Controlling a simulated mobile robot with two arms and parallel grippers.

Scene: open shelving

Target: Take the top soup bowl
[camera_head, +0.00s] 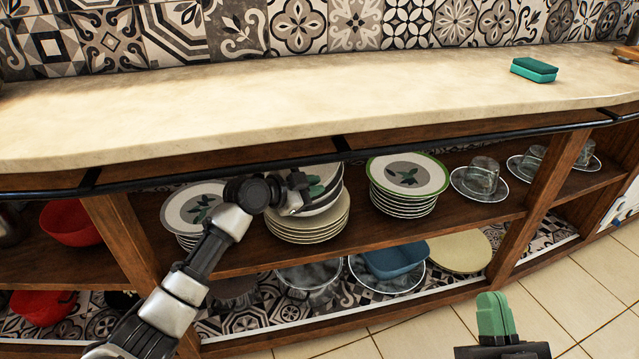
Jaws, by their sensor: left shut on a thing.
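A small stack of white soup bowls (330,197) sits on a pile of cream plates (318,228) on the upper shelf. The top bowl is partly hidden by my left gripper and the counter's edge. My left gripper (307,190) reaches in from the left and is shut on the top soup bowl at its near left side. Whether the bowl is lifted off the one below is hard to tell. My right gripper (495,314) is low at the front right, away from the shelf; its green fingers overlap, so its opening does not show.
Plate stacks stand left (190,210) and right (408,178) of the bowls. The counter (250,105) overhangs closely above, with a dark rail (400,146) along its edge. Wooden dividers (545,190) bound the bay. Glass cups stand further right. A blue container (395,260) is below.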

